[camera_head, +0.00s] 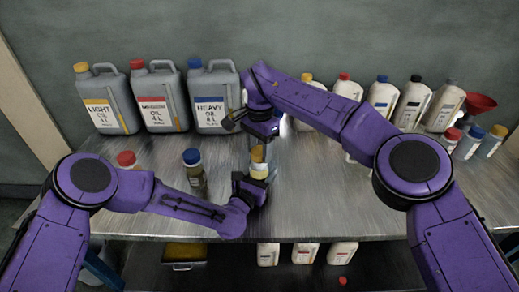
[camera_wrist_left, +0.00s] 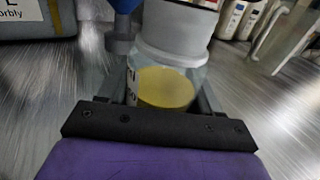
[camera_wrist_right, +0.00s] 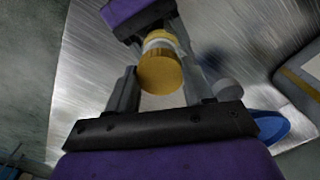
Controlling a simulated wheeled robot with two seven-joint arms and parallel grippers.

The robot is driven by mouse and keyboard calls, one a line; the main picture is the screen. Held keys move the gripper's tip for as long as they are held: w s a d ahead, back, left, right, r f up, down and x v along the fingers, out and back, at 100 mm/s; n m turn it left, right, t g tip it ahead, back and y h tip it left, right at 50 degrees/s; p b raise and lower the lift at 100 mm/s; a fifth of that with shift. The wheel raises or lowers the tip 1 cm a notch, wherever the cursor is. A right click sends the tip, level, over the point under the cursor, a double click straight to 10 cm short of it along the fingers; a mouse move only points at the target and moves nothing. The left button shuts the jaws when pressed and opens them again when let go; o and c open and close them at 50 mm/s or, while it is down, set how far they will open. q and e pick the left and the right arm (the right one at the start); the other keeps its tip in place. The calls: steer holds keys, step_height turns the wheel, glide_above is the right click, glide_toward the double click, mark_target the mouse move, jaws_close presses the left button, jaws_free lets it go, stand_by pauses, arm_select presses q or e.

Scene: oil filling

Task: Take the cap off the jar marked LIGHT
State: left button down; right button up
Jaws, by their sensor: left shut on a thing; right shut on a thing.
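A glass jar with a yellow-gold cap (camera_head: 258,153) stands at the middle of the table. Its own label is not readable, but the cap's colour matches the canister marked LIGHT. My left gripper (camera_head: 252,188) is shut on the jar's body from the front. In the left wrist view the jar (camera_wrist_left: 165,88) shows yellow inside and a pale grey neck between the fingers. My right gripper (camera_head: 258,142) comes down from above and is shut on the gold cap, which shows between its fingers in the right wrist view (camera_wrist_right: 160,72). I cannot tell whether the cap is apart from the jar.
A red-capped jar (camera_head: 127,160) and a blue-capped jar (camera_head: 193,172) stand to the left. Canisters marked LIGHT (camera_head: 106,100), a red-labelled one (camera_head: 158,98) and HEAVY (camera_head: 212,100) stand behind. Several white bottles and a red funnel (camera_head: 480,102) stand at the right.

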mark_target(260, 151)
steer(key=shift+r, duration=2)
arm_select(q)
steer(key=shift+c, duration=0.6)
jaws_free()
